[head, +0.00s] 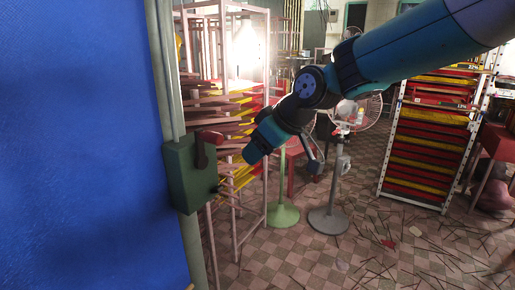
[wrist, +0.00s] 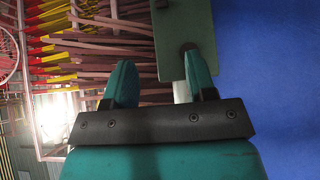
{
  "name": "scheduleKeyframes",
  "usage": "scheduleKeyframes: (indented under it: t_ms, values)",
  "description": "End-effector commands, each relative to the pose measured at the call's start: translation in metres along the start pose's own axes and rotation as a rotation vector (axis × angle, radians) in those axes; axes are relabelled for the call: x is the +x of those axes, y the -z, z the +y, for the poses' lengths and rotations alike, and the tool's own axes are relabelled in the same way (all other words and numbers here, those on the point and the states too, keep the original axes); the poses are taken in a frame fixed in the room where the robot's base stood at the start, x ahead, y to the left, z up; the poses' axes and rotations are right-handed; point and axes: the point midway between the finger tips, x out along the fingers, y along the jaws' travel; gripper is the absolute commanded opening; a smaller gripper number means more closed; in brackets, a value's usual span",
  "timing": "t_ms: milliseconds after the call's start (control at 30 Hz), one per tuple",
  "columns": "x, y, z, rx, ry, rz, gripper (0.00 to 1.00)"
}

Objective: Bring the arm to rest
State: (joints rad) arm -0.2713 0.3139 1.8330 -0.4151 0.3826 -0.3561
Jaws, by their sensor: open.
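My arm reaches in from the upper right of the head view and bends down at a joint. Its teal end lies right of a green switch box (head: 190,175), apart from it in the picture. In the wrist view my gripper (wrist: 160,60) has its two teal fingers spread, with nothing held between them. The green box also shows in the wrist view (wrist: 186,30), behind the right finger. In the head view I cannot make out the fingertips clearly.
A blue panel (head: 80,150) fills the left side. Racks of sticks (head: 235,110) stand behind the box. A green pedestal (head: 283,213), a grey pedestal (head: 328,219) and a red-and-yellow rack (head: 430,140) stand on the checkered floor, where loose sticks lie at right.

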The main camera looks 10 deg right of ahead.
Motion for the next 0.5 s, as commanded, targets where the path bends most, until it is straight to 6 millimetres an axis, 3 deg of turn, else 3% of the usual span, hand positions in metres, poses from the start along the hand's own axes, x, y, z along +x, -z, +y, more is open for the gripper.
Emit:
scheduleKeyframes:
  t_ms: [67,167,300,500]
  values:
    - [-0.007,-0.006,-0.007,0.013,0.007,-0.013,0.51]
    - [-0.03,-0.03,-0.031,0.062,0.034,-0.065,0.51]
    - [-0.074,-0.091,-0.085,0.172,0.088,-0.188,0.51]
    - [-0.118,-0.175,-0.152,0.304,0.139,-0.351,0.51]
